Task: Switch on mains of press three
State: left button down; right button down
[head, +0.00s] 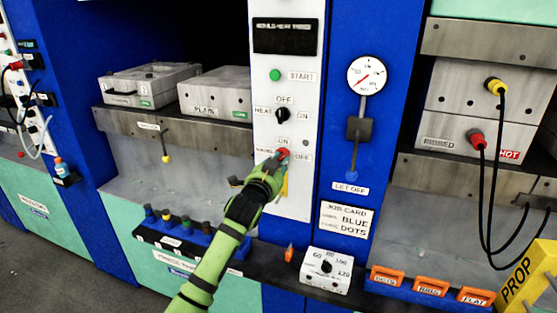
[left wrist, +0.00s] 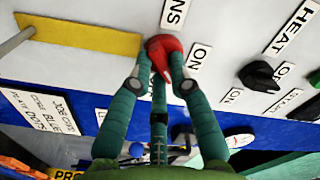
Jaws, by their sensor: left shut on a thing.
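The red mains switch (head: 283,153) sits low on the white control panel (head: 296,90), with ON above it, OFF at its right and a partly covered label at its left. My left gripper (head: 277,162) reaches up to it from below. In the left wrist view my left gripper (left wrist: 160,80) is shut on the red switch (left wrist: 166,48), fingers on both sides of it. The fingers hide part of the switch, so I cannot tell where it points. My right gripper is not in view.
Above are the black heat knob (head: 282,115), the green start button (head: 275,75) and a dark display (head: 285,36). A pressure gauge (head: 367,75) with a blue-tipped lever (head: 351,174) is at the right. A white timer box (head: 326,268) stands on the ledge below.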

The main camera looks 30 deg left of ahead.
pick_arm(q)
jog(key=n+p, duration=0.1)
jog(key=n, duration=0.3)
jog(key=shift+r+n+p, duration=0.15)
jog(key=shift+n+p, duration=0.15)
jog(key=shift+n, duration=0.1)
jog(key=shift+n+p, duration=0.85)
jog(key=shift+n, duration=1.65)
jog(key=c, duration=1.1)
grip_release()
jog(key=shift+c, duration=0.2)
jog(key=v, duration=1.2)
